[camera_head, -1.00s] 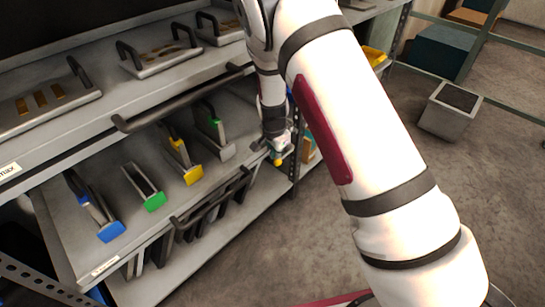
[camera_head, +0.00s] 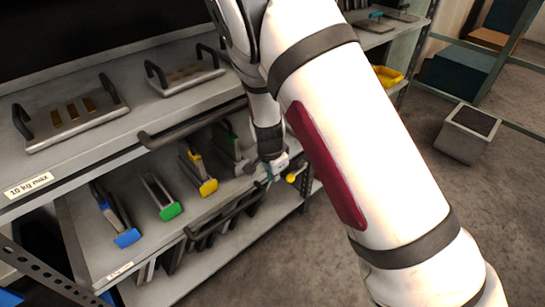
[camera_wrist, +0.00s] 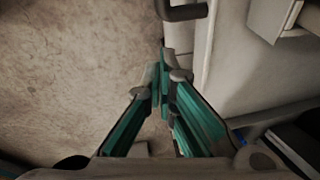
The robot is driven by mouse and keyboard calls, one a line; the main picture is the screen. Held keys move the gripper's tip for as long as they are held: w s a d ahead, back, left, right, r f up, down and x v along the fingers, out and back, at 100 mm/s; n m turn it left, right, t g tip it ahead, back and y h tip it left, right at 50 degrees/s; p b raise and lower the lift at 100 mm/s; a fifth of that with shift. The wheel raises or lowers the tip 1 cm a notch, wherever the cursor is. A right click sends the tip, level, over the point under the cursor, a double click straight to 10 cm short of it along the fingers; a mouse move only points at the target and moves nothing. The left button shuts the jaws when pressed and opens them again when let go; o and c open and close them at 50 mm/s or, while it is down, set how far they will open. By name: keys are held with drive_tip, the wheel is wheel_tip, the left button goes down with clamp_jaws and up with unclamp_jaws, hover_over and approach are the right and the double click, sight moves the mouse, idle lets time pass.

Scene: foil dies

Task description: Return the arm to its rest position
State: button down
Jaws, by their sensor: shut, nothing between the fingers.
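My arm crosses the head view from the lower right to the shelf rack. My gripper (camera_head: 278,172) points down at the right end of the pulled-out lower shelf, beside the dies. In the wrist view its teal-lined fingers (camera_wrist: 165,78) come together at the tips with nothing between them. Pale floor and a grey shelf edge show beyond the tips. On the lower shelf stand dies with a blue end (camera_head: 127,238), a green end (camera_head: 171,211) and a yellow end (camera_head: 208,187). Another green-marked die (camera_head: 232,150) stands nearest my gripper.
The upper shelf (camera_head: 90,170) holds flat plates with dark handles (camera_head: 72,118). A dark rail (camera_head: 190,126) runs along its front. A small yellow round thing (camera_head: 291,178) is close to my gripper. A grey bin (camera_head: 467,132) stands on open floor at the right.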

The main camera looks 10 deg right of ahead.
drive_tip(key=s+d+r+n+g+y, duration=0.1)
drive_tip(key=s+d+r+n, duration=0.2)
drive_tip(key=s+r, duration=0.7)
drive_tip(key=s+d+r+n+g+y, duration=0.1)
drive_tip(key=s+d+r+n+y, duration=0.15)
drive_tip(key=s+r, duration=0.75)
drive_tip(key=s+d+r+n+h, duration=0.1)
drive_tip(key=s+d+r+n, duration=0.1)
drive_tip(key=s+r, duration=0.35)
drive_tip(key=s+d+r+n+h, duration=0.1)
drive_tip(key=s+d+r+n, duration=0.15)
drive_tip(key=s, duration=0.55)
drive_tip(key=s+d+r+n, duration=0.2)
drive_tip(key=s+r, duration=0.1)
drive_tip(key=s, duration=0.3)
wheel_tip(320, 180, up, 23)
drive_tip(key=t+p, duration=0.3)
drive_tip(key=p, duration=1.8)
drive_tip(key=shift+d+p, duration=0.2)
drive_tip(key=shift+p, duration=0.15)
